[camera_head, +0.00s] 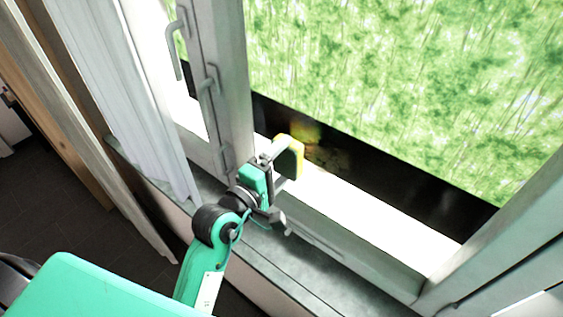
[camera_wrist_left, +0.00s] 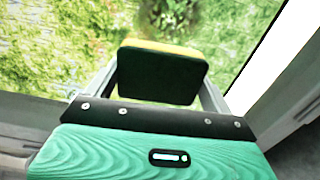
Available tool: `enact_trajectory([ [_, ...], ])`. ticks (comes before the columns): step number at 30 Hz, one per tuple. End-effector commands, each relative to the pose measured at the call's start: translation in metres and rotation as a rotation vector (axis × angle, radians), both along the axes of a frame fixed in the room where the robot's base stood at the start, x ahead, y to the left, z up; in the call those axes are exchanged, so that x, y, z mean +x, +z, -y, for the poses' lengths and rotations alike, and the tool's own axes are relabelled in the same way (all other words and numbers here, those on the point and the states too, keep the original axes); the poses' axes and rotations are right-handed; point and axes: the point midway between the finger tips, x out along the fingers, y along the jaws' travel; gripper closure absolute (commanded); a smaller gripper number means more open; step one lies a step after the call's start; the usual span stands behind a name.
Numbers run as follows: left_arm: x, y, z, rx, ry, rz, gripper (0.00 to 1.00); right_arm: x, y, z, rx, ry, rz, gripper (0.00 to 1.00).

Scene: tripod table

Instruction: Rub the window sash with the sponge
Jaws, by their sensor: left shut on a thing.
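The sponge (camera_head: 288,157), yellow with a dark green face, is held in my left gripper (camera_head: 284,168) at the window. The left gripper is shut on it, with its fingers at either side of the sponge. The left wrist view also shows the sponge (camera_wrist_left: 162,72) between the fingers, in front of the greenery outside. The window sash (camera_head: 228,90) is a pale upright frame with handles, just left of the gripper. I cannot tell whether the sponge touches the window. My right gripper is not in view.
A grey sill (camera_head: 330,277) runs below the window. A white curtain (camera_head: 140,95) hangs at the left. Another pale window frame part (camera_head: 505,235) slants at the right. Dark floor (camera_head: 60,205) shows at the lower left.

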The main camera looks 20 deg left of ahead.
Motion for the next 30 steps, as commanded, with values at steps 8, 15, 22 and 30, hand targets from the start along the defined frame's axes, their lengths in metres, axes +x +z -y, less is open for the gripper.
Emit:
enact_trajectory([
  [8,0.003,0.0,0.001,0.0,0.0,0.0,0.33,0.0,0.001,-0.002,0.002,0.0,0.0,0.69],
  [15,0.008,0.0,0.003,-0.001,0.0,0.0,0.33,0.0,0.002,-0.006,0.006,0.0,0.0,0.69],
  [22,0.012,0.0,0.004,0.0,0.0,0.001,0.33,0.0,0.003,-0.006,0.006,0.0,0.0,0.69],
  [30,0.017,0.0,0.006,0.0,0.0,0.0,0.33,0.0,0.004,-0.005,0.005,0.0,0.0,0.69],
])
